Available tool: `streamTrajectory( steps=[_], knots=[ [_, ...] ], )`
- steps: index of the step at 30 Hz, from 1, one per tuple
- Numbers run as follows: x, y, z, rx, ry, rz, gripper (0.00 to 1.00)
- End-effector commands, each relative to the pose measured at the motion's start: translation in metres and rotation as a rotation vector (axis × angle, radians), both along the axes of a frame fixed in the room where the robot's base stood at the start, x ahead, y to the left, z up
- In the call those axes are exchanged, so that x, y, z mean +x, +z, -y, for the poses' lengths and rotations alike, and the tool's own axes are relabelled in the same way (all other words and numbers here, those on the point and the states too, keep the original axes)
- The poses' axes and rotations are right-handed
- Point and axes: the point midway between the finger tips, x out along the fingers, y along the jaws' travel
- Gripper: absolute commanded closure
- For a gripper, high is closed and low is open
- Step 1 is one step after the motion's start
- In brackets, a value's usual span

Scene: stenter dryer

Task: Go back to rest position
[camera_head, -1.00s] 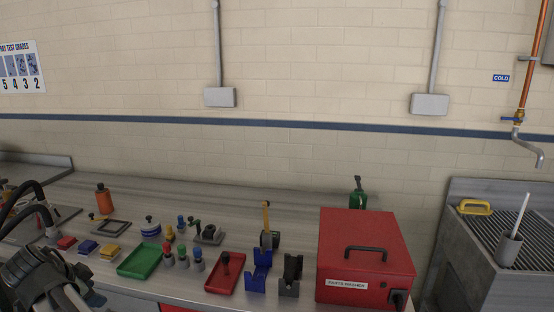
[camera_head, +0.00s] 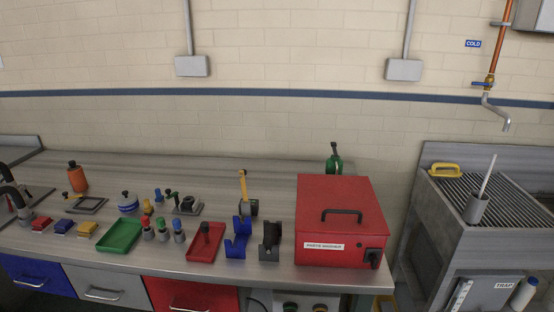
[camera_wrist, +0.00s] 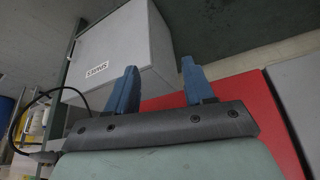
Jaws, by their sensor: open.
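My gripper (camera_wrist: 158,88) shows in the wrist view with two blue fingers standing apart and nothing between them. Beyond the fingers are a light grey box (camera_wrist: 115,60) with a label and a red panel (camera_wrist: 225,112). In the head view my gripper is out of sight.
The workbench (camera_head: 280,190) holds a red parts washer (camera_head: 338,215), a green tray (camera_head: 119,236), a red tray (camera_head: 206,242), blue (camera_head: 237,240) and dark holders (camera_head: 269,240), and an orange bottle (camera_head: 77,177). A sink (camera_head: 440,220) stands right. Drawers (camera_head: 110,285) are below.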

Motion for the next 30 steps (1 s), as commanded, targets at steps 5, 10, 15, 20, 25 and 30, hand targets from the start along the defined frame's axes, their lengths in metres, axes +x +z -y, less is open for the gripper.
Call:
streamTrajectory(
  steps=[5, 10, 15, 20, 25, 30],
  knots=[
    [-0.005, -0.055, 0.058, -0.047, -0.004, -0.048, 0.47],
    [-0.015, -0.101, 0.110, -0.086, -0.007, -0.096, 0.47],
    [-0.028, -0.142, 0.166, -0.126, -0.011, -0.154, 0.47],
    [-0.041, -0.176, 0.227, -0.167, -0.011, -0.234, 0.47],
    [-0.052, -0.202, 0.292, -0.208, 0.004, -0.353, 0.47],
    [-0.062, -0.216, 0.344, -0.223, 0.029, -0.474, 0.47]
  ],
)
